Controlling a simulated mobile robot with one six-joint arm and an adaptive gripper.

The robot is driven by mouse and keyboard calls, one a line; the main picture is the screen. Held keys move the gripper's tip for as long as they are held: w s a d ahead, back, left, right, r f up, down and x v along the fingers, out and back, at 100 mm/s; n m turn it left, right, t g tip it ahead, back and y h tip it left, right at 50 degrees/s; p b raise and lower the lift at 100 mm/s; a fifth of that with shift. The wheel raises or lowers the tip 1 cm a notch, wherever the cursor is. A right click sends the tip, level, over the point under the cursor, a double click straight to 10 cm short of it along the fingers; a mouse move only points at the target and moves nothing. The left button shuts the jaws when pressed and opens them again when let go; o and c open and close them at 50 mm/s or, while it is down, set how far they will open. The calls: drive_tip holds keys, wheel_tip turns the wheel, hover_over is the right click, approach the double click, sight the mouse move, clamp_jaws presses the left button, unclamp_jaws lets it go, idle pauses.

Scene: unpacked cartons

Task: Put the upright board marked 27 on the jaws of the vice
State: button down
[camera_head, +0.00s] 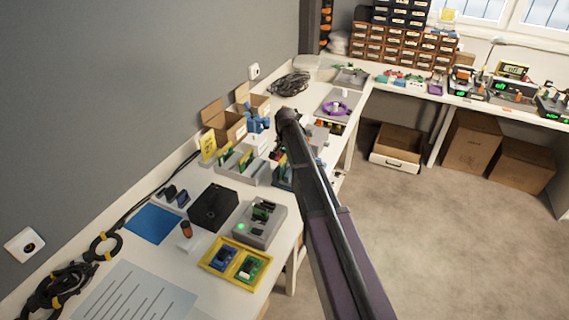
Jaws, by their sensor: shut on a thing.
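A grey rack (262,178) on the left bench holds several upright boards, green with yellow edges (238,160). Their numbers are too small to read, so I cannot tell which is marked 27. A blue device (256,121) that looks like the vice stands behind the rack, beside the open cartons; its jaws are not clear. My dark arm reaches up from the bottom right across the bench front. My gripper is hidden behind it, and so is anything it holds. Part of the bench right of the rack is covered too.
A black box (213,208), a grey device with a green light (260,222) and a yellow tray with boards (234,247) crowd the near bench. Open cartons (224,122) stand by the wall. Purple ring (336,108) lies farther back.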

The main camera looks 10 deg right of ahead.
drive_tip(key=shift+f, duration=0.25)
drive_tip(key=c, duration=0.7)
unclamp_jaws()
drive_tip(key=shift+r, duration=0.2)
wheel_tip(320, 180, up, 12)
drive_tip(key=p, duration=1.2)
drive_tip(key=s+n, duration=0.2)
drive_tip(key=s, duration=0.7)
drive_tip(key=s+n, duration=0.2)
drive_tip(key=s, duration=0.8)
drive_tip(key=s+n, duration=0.3)
drive_tip(key=s, duration=0.7)
drive_tip(key=shift+s+a, duration=0.15)
drive_tip(key=shift+a, duration=0.05)
